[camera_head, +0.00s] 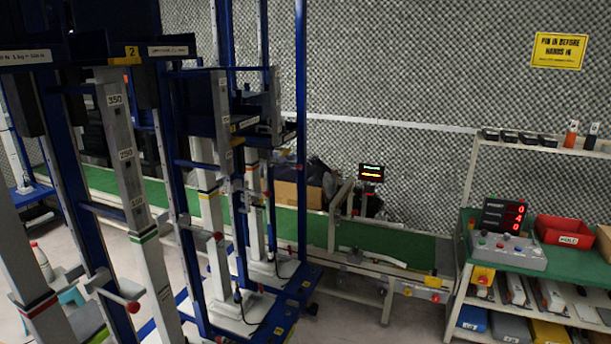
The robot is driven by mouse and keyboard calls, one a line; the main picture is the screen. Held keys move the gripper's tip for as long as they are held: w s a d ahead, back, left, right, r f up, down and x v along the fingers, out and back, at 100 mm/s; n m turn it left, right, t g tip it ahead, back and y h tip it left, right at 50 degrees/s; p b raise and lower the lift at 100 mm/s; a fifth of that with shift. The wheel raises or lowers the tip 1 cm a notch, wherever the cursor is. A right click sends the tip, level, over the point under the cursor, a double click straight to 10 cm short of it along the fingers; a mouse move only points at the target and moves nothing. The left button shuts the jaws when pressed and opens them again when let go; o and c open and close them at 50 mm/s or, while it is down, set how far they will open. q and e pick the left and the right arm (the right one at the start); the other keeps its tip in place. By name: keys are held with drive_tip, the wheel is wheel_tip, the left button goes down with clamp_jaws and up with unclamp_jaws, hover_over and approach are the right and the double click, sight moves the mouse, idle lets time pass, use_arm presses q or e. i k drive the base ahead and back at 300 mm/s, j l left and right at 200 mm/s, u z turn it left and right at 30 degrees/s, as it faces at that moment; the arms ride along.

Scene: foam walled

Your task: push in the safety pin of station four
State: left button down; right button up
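A row of blue-framed stations with grey columns stands on the left. The nearer one bears a yellow plate with a 2 (131,51). Smaller yellow plates farther back are too small to read, so I cannot tell which frame is station four. Red knobs, which look like pin heads, stick out from the frames: a near one (133,307), a middle one (218,235) and a far one (267,194). I cannot tell how far in any of them sits. Neither of my grippers is in view.
A green conveyor (375,240) runs behind the stations, with a small display (371,172) beside it. At the right stand a bench with a control box (508,250), a red display (503,215) and a red bin (563,231). Bare floor lies front centre.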

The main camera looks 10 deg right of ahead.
sight(299, 166)
drive_tip(key=i+l, duration=0.45)
drive_tip(key=l, duration=0.15)
drive_tip(key=i+l, duration=0.45)
drive_tip(key=l+z, duration=0.05)
drive_tip(key=l, duration=0.1)
